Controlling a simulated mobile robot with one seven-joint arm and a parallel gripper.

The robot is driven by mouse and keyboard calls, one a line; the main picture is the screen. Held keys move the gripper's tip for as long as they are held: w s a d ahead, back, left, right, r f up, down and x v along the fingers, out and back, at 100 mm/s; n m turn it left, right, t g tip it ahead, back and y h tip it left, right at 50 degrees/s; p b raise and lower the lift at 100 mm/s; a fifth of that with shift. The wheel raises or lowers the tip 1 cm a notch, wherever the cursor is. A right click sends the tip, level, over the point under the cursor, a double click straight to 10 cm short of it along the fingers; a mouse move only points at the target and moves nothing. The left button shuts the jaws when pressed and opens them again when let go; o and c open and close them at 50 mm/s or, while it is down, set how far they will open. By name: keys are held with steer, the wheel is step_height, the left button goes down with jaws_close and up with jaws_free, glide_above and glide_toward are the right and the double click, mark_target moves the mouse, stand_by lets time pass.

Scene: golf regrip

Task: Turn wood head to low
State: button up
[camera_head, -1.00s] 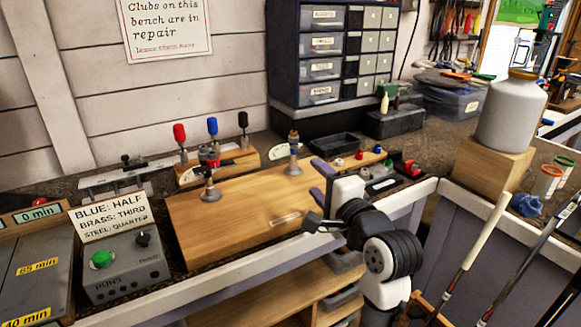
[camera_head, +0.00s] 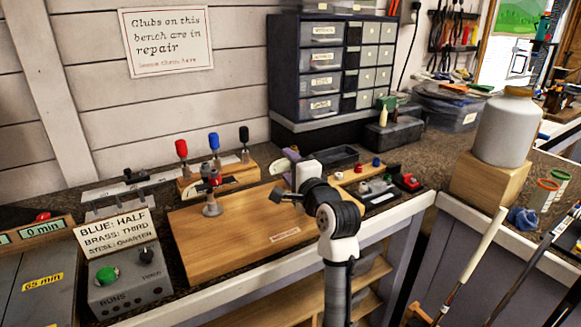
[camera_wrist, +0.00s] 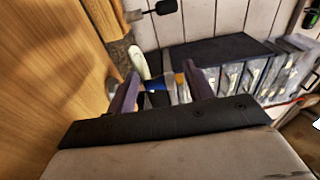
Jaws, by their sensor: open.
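My gripper (camera_head: 285,174) is over the right part of the wooden board (camera_head: 235,245), with its jaws open. In the wrist view, the gripper (camera_wrist: 163,92) has its two purple fingers on either side of a small part with blue, steel and brass bands (camera_wrist: 165,87). I cannot tell whether either finger touches it. A pale rounded piece (camera_wrist: 138,62) shows just beyond it. A metal stand with a red and dark top (camera_head: 211,190) stands upright on the board's left. I cannot make out a wood head or its setting; my gripper hides the board's right stand in the head view.
Red, blue and black handled tools (camera_head: 213,143) stand in a rack behind the board. A control box with a green button (camera_head: 105,276) and a sign (camera_head: 113,230) are at left. Small parts (camera_head: 376,183) lie right of my gripper. A drawer cabinet (camera_head: 322,70) stands behind.

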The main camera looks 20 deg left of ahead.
jaws_close()
steer(key=shift+a+r+m+t+h+p, duration=0.2)
steer(key=shift+m+t+h+p, duration=0.15)
steer(key=shift+p, duration=0.4)
steer(key=shift+s+a+f+m+t+h+p, duration=0.15)
steer(key=shift+f+m+t+h+p, duration=0.1)
steer(key=shift+h+p, duration=0.15)
jaws_free()
steer(key=b+v, duration=0.2)
steer(key=v, duration=1.1)
steer(key=shift+s+d+b, duration=0.25)
steer(key=shift+d+b, duration=0.05)
steer(key=shift+b, duration=0.1)
